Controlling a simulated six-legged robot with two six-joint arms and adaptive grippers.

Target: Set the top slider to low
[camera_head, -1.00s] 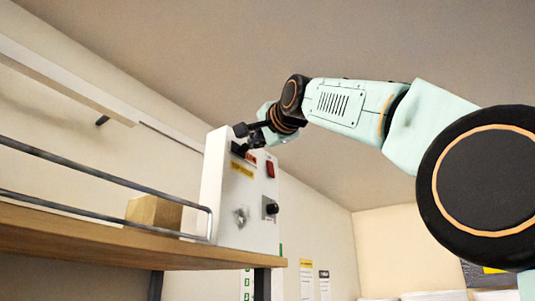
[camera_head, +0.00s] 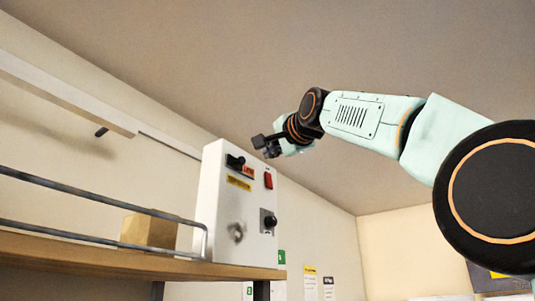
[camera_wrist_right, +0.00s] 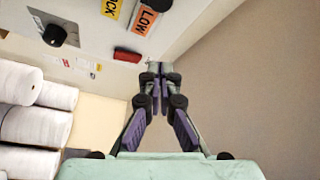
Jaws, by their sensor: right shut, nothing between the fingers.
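The white control box (camera_head: 215,200) stands on the wooden shelf in the head view. The top slider (camera_head: 236,162) is a black knob in a dark slot near its upper edge, with the orange LOW label (camera_head: 249,173) beside it at the right; the knob's exact position along the slot is too small to tell. My right gripper (camera_head: 262,143) is shut and empty, apart from the box, above and right of the slider. Its closed fingertips show in the wrist view (camera_wrist_right: 157,72). My left gripper is not in view.
The box also carries a red switch (camera_head: 268,180), a black knob (camera_head: 270,221), a silver control (camera_head: 237,232) and a yellow label (camera_head: 238,183). A metal rail (camera_head: 90,195) and a cardboard block (camera_head: 150,230) are at left on the shelf (camera_head: 100,258). The space right of the box is open.

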